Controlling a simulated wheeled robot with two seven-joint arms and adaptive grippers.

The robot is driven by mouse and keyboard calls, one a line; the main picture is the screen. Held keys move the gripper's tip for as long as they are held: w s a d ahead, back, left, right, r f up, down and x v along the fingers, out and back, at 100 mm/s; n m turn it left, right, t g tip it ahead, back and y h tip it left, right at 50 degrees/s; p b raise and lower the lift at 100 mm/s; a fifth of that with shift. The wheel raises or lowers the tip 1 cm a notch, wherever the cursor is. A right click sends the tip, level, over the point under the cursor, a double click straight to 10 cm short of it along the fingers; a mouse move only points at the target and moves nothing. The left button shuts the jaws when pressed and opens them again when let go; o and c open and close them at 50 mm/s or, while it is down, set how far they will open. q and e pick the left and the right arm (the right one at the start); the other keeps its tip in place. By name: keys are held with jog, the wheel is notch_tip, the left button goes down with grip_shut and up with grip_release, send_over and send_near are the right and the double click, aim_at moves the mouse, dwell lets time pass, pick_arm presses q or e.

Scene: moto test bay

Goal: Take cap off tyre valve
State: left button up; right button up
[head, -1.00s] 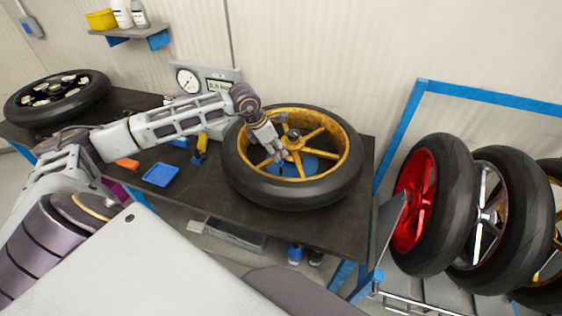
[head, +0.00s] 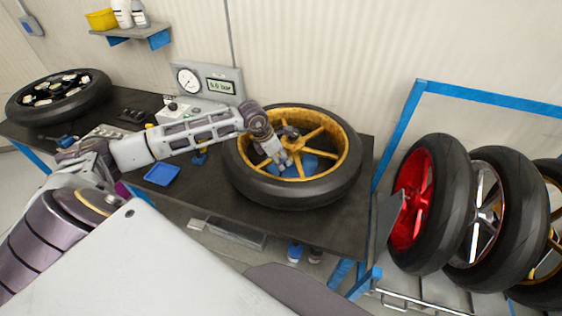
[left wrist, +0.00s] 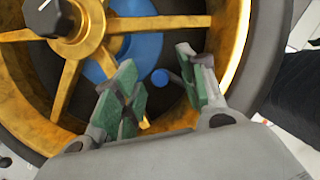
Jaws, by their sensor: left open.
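The gold-rimmed wheel with a black tyre (head: 325,190) lies flat on the dark workbench in the head view. In the left wrist view its gold rim (left wrist: 232,50) and spokes fill much of the picture. A small round blue cap (left wrist: 160,76) shows between my left gripper's fingers, with a dark stem beside it. My left gripper (head: 280,168) is inside the rim in the head view. In the left wrist view its two green-padded fingers (left wrist: 163,85) are apart, one on each side of the cap, not visibly touching it. My right gripper is not in view.
A blue tray (head: 161,175) lies on the bench (head: 335,225) left of the wheel. A gauge box (head: 208,82) stands behind. Another wheel (head: 58,97) lies at the far left. A blue rack (head: 408,125) with several wheels stands at the right.

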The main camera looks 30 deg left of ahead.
pick_arm(q)
jog(key=shift+c, duration=0.3)
jog(key=c, duration=0.7)
jog(key=shift+r, duration=0.1)
jog(key=shift+r, duration=0.85)
notch_tip(320, 180, up, 8)
jog(key=shift+r+b, duration=0.1)
jog(key=shift+b, duration=0.85)
